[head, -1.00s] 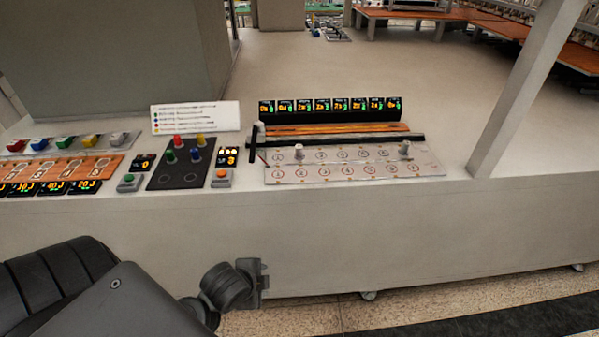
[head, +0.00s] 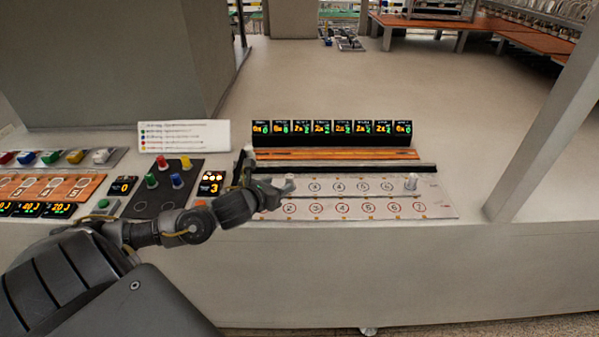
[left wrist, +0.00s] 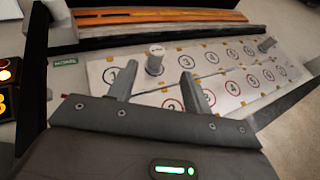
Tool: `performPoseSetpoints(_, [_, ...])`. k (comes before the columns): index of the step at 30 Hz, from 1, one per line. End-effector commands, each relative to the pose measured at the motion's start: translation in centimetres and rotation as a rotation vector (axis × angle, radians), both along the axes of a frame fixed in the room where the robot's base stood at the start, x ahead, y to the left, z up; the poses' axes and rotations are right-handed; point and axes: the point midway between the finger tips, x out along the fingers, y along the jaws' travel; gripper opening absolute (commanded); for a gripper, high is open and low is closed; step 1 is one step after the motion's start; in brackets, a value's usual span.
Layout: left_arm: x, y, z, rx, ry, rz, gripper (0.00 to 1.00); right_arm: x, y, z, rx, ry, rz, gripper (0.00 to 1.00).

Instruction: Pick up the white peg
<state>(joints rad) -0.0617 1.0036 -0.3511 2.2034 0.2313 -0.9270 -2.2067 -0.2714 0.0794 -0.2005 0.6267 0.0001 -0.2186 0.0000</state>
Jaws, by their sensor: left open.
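A white peg (head: 290,181) stands upright on the numbered white board (head: 380,208), near the left end of its upper row. It also shows in the left wrist view (left wrist: 155,60), just beyond the fingertips. A second whitish peg (head: 411,182) stands at the right end of that row and shows in the left wrist view too (left wrist: 267,44). My left gripper (head: 272,190) is over the board's left end. In the left wrist view its two fingers (left wrist: 161,80) are apart, with nothing between them. My right gripper is not in view.
A row of small displays (head: 332,127) and an orange strip (head: 335,154) lie behind the board. A black panel with colored pegs (head: 165,185) is left of it. A slanted post (head: 545,115) rises at the right. The table behind is clear.

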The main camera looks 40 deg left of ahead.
Motion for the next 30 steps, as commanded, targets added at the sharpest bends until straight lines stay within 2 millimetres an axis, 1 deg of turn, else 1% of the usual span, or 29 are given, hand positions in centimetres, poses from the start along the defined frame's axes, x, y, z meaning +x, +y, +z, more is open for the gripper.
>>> performPoseSetpoints(2, [-0.2, 0.2, 0.1, 0.009, -0.001, 0.000, 0.50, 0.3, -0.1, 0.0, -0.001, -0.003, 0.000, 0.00])
performPoseSetpoints(4, [-0.3, 0.5, 0.1, 0.010, 0.000, 0.005, 0.50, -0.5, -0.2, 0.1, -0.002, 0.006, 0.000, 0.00])
performPoseSetpoints(7, [0.2, 1.1, -0.1, 0.008, -0.001, 0.016, 0.50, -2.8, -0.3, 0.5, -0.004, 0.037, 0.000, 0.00])
performPoseSetpoints(9, [1.0, 1.5, -0.5, 0.007, -0.001, 0.022, 0.50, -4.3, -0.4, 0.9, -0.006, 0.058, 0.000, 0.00])
performPoseSetpoints(12, [2.4, 1.9, -1.2, 0.007, 0.000, 0.023, 0.50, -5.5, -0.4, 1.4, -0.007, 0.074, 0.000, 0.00])
performPoseSetpoints(14, [3.1, 2.0, -1.5, 0.008, 0.000, 0.023, 0.50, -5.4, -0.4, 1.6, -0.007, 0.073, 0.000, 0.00])
performPoseSetpoints(15, [3.5, 2.0, -1.7, 0.007, 0.000, 0.022, 0.50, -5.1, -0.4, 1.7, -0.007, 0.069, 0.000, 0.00])
performPoseSetpoints(17, [3.9, 2.1, -2.0, 0.008, 0.001, 0.021, 0.50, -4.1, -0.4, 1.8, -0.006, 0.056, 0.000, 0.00])
performPoseSetpoints(21, [4.2, 2.0, -2.2, 0.008, 0.001, 0.017, 0.50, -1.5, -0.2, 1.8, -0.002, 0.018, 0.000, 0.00])
performPoseSetpoints(22, [4.2, 2.0, -2.2, 0.008, 0.001, 0.017, 0.50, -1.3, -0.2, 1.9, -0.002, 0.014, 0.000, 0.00])
performPoseSetpoints(26, [5.0, 2.1, -2.4, 0.006, 0.002, 0.019, 0.50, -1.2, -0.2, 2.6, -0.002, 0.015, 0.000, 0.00])
performPoseSetpoints(30, [6.6, 2.4, -3.3, 0.006, 0.002, 0.019, 0.50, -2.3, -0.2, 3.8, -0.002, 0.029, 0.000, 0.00])
